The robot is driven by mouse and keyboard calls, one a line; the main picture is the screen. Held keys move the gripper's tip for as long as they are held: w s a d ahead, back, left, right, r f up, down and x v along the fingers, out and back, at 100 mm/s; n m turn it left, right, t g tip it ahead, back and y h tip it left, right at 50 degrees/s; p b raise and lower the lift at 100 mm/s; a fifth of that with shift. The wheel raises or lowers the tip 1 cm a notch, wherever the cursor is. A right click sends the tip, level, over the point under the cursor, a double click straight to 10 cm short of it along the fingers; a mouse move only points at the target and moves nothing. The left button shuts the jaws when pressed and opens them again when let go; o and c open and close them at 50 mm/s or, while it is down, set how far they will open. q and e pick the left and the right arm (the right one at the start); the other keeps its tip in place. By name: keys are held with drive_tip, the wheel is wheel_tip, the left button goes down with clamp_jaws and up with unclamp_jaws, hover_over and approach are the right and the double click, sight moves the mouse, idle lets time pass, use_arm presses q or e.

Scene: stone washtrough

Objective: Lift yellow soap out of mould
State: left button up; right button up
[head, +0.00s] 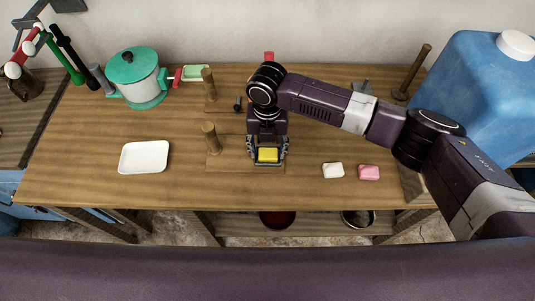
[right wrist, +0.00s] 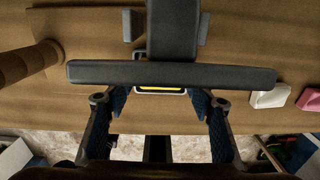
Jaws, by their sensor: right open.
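The yellow soap (head: 267,155) is a small bright block at the front middle of the table, over a flat wooden board (head: 232,163) with an upright post (head: 211,137). I cannot tell the mould's edges apart from the board and gripper. My right gripper (head: 267,159) points down with its fingers open, one on each side of the soap. Whether they touch it is unclear. In the right wrist view a thin yellow strip of the soap (right wrist: 160,89) with a pale edge shows between the fingers; a dark bar hides the rest. My left gripper is out of view.
A white soap (head: 333,170) and a pink soap (head: 369,172) lie to the right. A white tray (head: 144,157) lies to the left on clear table. A green-lidded pot (head: 138,78) and a big blue container (head: 480,90) stand farther back. A second post (head: 208,83) stands behind.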

sight(267, 154)
drive_tip(key=shift+c, duration=0.6)
drive_tip(key=c, duration=0.6)
drive_tip(key=shift+r+p, duration=4)
drive_tip(key=shift+r, duration=0.5)
